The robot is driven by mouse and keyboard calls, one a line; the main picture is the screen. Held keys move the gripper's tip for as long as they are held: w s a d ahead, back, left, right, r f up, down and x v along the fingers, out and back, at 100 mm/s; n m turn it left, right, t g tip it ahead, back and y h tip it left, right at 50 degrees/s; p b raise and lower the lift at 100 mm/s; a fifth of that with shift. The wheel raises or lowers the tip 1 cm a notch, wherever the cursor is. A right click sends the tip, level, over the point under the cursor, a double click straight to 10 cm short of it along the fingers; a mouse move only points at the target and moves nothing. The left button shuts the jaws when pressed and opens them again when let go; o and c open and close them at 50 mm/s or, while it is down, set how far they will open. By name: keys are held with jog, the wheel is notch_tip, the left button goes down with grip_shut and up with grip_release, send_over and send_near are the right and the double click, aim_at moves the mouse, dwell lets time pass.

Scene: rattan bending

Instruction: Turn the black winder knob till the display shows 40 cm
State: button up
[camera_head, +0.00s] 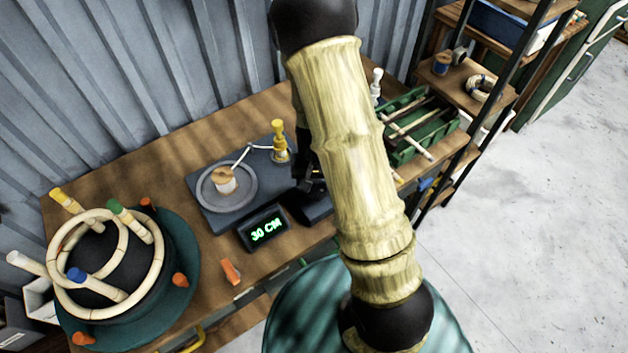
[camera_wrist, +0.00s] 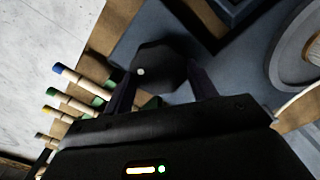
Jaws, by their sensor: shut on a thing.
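The display (camera_head: 267,230) on the bench reads 30 CM in green digits. The black winder knob (camera_wrist: 158,68), with a pale dot on its face, shows in the wrist view between the fingers of my gripper (camera_wrist: 160,85). My gripper is shut on the knob. In the head view my arm covers most of the knob and the fingers. The winder's grey base plate (camera_head: 208,205) carries a round disc (camera_head: 250,186) with a wooden spool (camera_head: 224,182), and a pale strand runs from it to a yellow-topped post (camera_head: 279,140).
A dark round form with cane rings (camera_head: 160,250) and coloured pegs stands at the left on the wooden bench (camera_head: 180,150). An orange clip (camera_head: 230,271) lies near the front edge. A green tray (camera_head: 440,122) of canes sits right of my arm, beside a shelf rack.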

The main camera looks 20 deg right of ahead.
aim_at(315, 187)
jog(key=m+p, duration=0.1)
jog(key=m, duration=0.4)
jog(key=shift+d+r+m+p, duration=0.1)
jog(key=shift+m+p, duration=0.8)
jog(key=shift+m, duration=1.7)
jog(key=o, duration=1)
jog(key=shift+s, duration=0.1)
notch_tip(315, 187, up, 17)
jog(key=p, duration=0.3)
jog(key=shift+r, duration=0.1)
